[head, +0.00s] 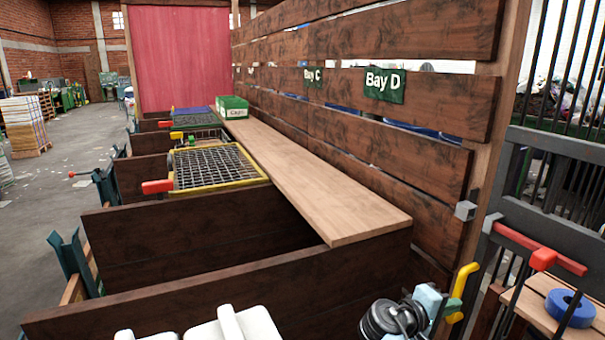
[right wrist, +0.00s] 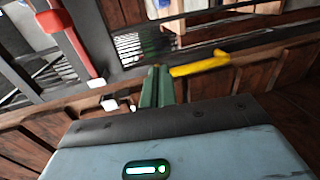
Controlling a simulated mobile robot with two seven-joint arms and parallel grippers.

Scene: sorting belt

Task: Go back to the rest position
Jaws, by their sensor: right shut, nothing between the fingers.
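My right gripper (head: 443,306) is at the lower right of the head view, beside the slatted wooden wall. Its pale teal body and dark wrist show there. In the right wrist view its green fingers (right wrist: 157,86) are together with nothing between them. A yellow handle (head: 463,288) is close by the fingers. It also shows in the right wrist view (right wrist: 200,64), just right of the fingertips; I cannot tell whether they touch. My left gripper is not in view.
A long wooden shelf (head: 310,185) runs along the slatted wall under the Bay C and Bay D signs. Wooden bays, one with a yellow-framed mesh cover (head: 212,166), lie left. A red-handled dark gate (head: 540,256) and a blue roll (head: 570,308) are at right.

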